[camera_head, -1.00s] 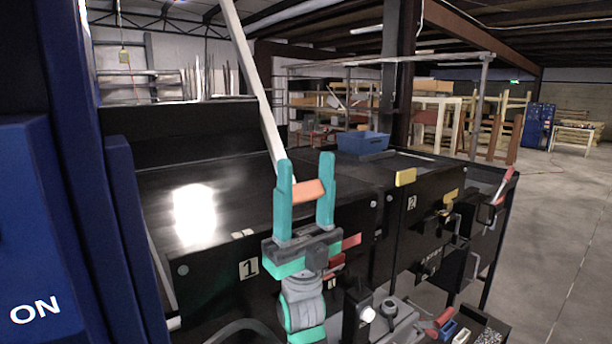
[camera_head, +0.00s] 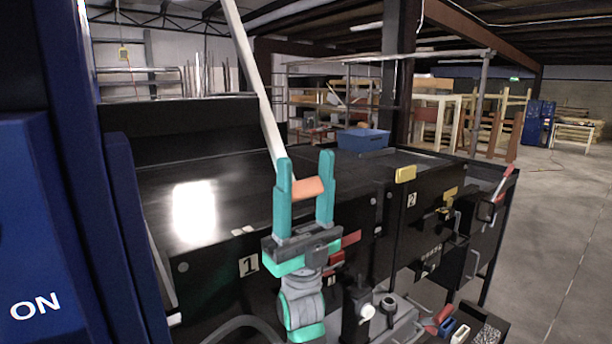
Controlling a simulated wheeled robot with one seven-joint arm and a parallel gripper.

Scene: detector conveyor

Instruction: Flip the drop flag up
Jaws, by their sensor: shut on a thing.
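My gripper (camera_head: 305,172) has two teal fingers pointing up in front of the black conveyor's near edge, close to the number 1 plate. It is shut on a small orange flag (camera_head: 308,189), which spans the gap between the fingers below their tips. The flag is tilted slightly, its right end higher. I cannot tell where the flag joins the conveyor, because the fingers and gripper body hide that area.
The black conveyor (camera_head: 165,180) has a blue bin (camera_head: 362,140) toward its far end. A white pole (camera_head: 253,80) slants down behind my gripper. A yellow tab (camera_head: 405,174) stands on the right edge. A blue cabinet (camera_head: 40,220) blocks the left; floor is clear at right.

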